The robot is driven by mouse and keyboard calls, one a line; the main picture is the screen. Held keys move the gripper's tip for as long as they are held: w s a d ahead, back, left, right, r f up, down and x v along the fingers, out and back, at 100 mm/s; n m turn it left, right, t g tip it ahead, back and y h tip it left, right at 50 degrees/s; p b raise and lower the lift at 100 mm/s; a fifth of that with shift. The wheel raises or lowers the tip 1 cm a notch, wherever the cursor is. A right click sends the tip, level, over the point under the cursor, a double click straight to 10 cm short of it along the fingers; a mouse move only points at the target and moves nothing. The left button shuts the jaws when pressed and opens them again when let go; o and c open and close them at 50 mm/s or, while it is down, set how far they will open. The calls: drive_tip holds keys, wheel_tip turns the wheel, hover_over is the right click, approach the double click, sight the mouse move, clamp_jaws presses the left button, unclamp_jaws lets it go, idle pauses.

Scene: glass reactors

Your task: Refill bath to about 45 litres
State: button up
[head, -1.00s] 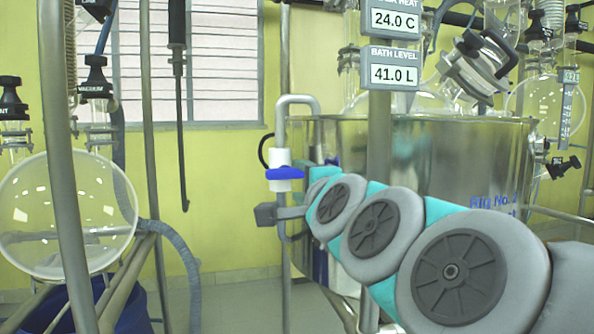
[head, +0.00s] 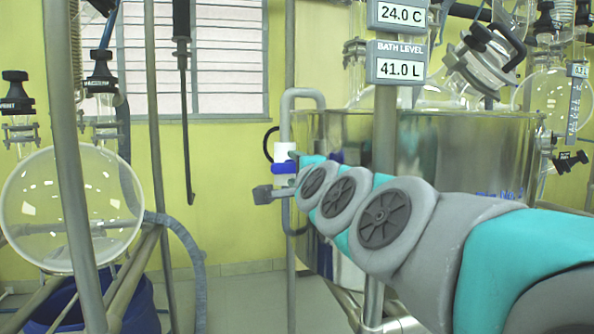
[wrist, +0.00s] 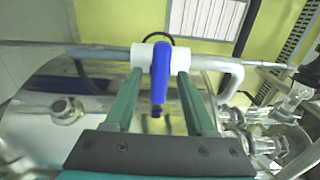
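The bath level display (head: 400,69) reads 41.0 L in the head view. The steel bath (head: 480,155) stands behind my arm. A bent grey pipe (head: 287,110) at its left carries a white valve (head: 283,150) with a blue handle (head: 284,167). The white valve body (wrist: 141,55) and blue handle (wrist: 160,72) also show in the wrist view. My gripper (wrist: 158,78) is open, with its two teal fingers apart on either side of the blue handle. Gaps show between the handle and both fingers. In the head view my arm hides part of the bath and the fingertips are hard to make out.
A temperature display (head: 400,13) reads 24.0 C. A round glass flask (head: 72,210) and metal frame posts (head: 80,170) stand at the left. More glassware (head: 550,95) stands at the right. Floor (head: 245,300) shows between the left frame and the bath.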

clamp_jaws()
drive_tip(key=shift+f+n, duration=0.1)
drive_tip(key=shift+n, duration=0.3)
drive_tip(key=shift+f+n+b, duration=0.1)
drive_tip(key=shift+n+b, duration=0.5)
drive_tip(key=shift+b, duration=0.05)
drive_tip(key=n+b, duration=0.2)
drive_tip(key=n, duration=0.2)
drive_tip(key=shift+f+b, duration=0.1)
drive_tip(key=shift+b, duration=0.3)
drive_tip(key=n+b, duration=0.2)
drive_tip(key=n, duration=0.2)
drive_tip(key=shift+b, duration=0.3)
drive_tip(key=shift+r+n+b, duration=0.2)
drive_tip(key=shift+n+b, duration=0.2)
drive_tip(key=shift+n, duration=0.5)
